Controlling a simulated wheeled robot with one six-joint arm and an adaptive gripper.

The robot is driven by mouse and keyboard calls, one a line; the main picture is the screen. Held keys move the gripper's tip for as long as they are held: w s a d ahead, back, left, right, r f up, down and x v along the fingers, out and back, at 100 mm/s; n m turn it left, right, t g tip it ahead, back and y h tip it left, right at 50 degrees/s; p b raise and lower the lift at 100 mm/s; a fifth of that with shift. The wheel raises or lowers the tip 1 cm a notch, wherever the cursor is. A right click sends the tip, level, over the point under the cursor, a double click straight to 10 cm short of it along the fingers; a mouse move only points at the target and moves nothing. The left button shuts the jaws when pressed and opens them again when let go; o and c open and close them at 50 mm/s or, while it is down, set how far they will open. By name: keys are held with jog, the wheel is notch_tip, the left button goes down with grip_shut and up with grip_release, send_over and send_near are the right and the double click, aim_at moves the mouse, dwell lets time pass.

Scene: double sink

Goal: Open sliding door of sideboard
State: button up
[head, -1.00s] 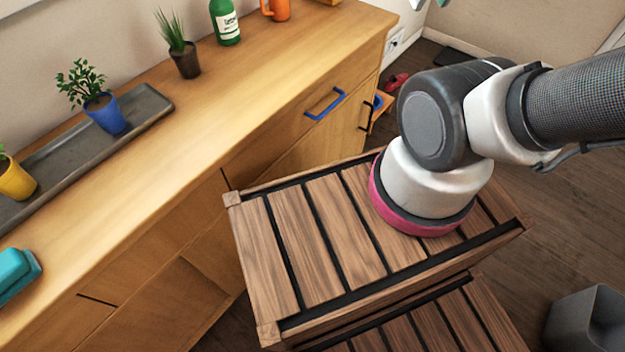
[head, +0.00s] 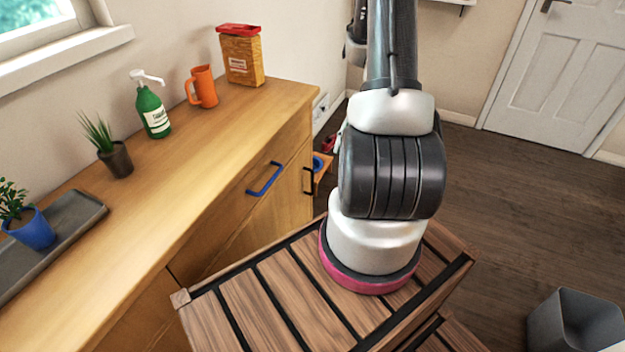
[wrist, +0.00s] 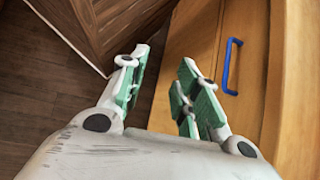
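The wooden sideboard (head: 215,150) stands along the wall at the left of the head view. Its front has a blue bar handle (head: 264,179) and a darker handle (head: 308,180) near the far end. Much of the lower front is hidden, and I cannot tell which panel slides or how far it stands open. In the wrist view, a blue handle (wrist: 231,66) is on the wooden front (wrist: 188,45), right of my gripper. My gripper (wrist: 160,78) has its green-padded fingers apart, with nothing between them. It is not visible in the head view.
A green pump bottle (head: 152,108), orange mug (head: 203,88), red-topped box (head: 242,57) and potted plants stand on the sideboard. My slatted wooden base is close to its front. A grey bin (head: 575,322) stands at lower right. Open floor lies toward the white door (head: 560,70).

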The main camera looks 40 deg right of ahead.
jog(key=w+a+f+m+t+y, duration=0.1)
jog(key=f+m+t+y, duration=0.2)
jog(key=f, duration=0.5)
jog(key=w+f+m+t, duration=0.1)
jog(key=f+m+t, duration=0.2)
jog(key=f+m, duration=0.35)
jog(key=w+a+f+m+t+y, duration=0.1)
jog(key=w+f+m+t+y, duration=0.1)
jog(key=f, duration=0.8)
jog(key=m+t+h, duration=0.7)
jog(key=m+t, duration=0.2)
jog(key=t, duration=0.2)
send_near(313, 178)
notch_tip(313, 178, down, 2)
jog(key=w, duration=0.2)
jog(key=shift+t, duration=0.3)
jog(key=x, duration=0.8)
jog(key=shift+w+a+r, duration=0.2)
jog(key=shift+a+r, duration=0.05)
jog(key=shift+r, duration=0.15)
jog(key=shift+c, duration=0.2)
grip_shut()
